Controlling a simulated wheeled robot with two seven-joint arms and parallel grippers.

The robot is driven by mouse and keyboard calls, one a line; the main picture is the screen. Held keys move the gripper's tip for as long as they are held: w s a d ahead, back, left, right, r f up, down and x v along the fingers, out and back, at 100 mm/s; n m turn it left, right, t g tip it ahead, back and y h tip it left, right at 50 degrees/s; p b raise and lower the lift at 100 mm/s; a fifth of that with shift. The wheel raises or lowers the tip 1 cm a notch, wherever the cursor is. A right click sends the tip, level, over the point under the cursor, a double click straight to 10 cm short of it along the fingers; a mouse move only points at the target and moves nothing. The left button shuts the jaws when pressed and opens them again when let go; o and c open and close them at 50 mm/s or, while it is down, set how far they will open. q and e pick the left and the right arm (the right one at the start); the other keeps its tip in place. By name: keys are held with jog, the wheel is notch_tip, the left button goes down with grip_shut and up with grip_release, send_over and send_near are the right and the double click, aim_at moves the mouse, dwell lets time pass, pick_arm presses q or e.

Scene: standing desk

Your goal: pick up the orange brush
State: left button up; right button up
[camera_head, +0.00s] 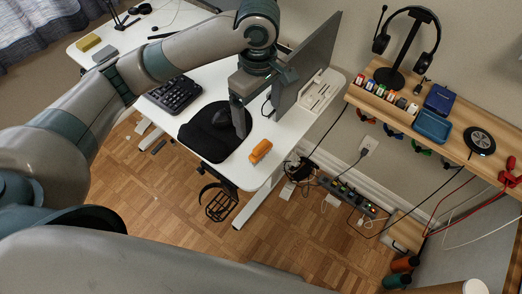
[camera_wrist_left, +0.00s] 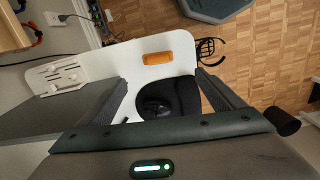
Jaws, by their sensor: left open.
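The orange brush (camera_head: 260,151) lies on the white desk (camera_head: 246,174) near its right end, beside the black mouse pad (camera_head: 205,146). In the left wrist view the brush (camera_wrist_left: 158,58) lies past the fingertips, near the desk's end. My left gripper (camera_head: 241,128) points down over the mouse pad, to the left of the brush and apart from it. In the left wrist view its two fingers (camera_wrist_left: 165,85) are spread wide with nothing held between them. My right gripper is in neither view.
A monitor (camera_head: 306,62) stands close behind my left gripper. A black mouse (camera_wrist_left: 153,106) sits on the pad, and a keyboard (camera_head: 174,95) lies to the left. A white slotted holder (camera_head: 323,91) is behind the brush. The desk right around the brush is clear.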

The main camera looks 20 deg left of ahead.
pick_arm(q)
send_over(261, 145)
jog(key=f, duration=0.9)
jog(key=shift+s+a+f, duration=0.2)
jog(key=shift+s+f, duration=0.1)
jog(key=shift+f, duration=0.05)
jog(key=shift+f+p, duration=0.3)
jog(key=shift+f, duration=0.25)
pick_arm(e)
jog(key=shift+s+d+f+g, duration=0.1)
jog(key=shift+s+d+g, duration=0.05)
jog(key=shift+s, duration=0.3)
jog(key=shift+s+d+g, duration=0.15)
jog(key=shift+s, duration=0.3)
pick_arm(q)
jog(key=shift+f, duration=0.15)
jog(key=shift+w+f, duration=0.1)
jog(key=shift+f, duration=0.2)
jog(key=f, duration=0.2)
jog(key=f+p, duration=0.1)
jog(key=shift+w+d+f, duration=0.1)
jog(key=shift+w+f, duration=0.1)
jog(key=shift+f, duration=0.5)
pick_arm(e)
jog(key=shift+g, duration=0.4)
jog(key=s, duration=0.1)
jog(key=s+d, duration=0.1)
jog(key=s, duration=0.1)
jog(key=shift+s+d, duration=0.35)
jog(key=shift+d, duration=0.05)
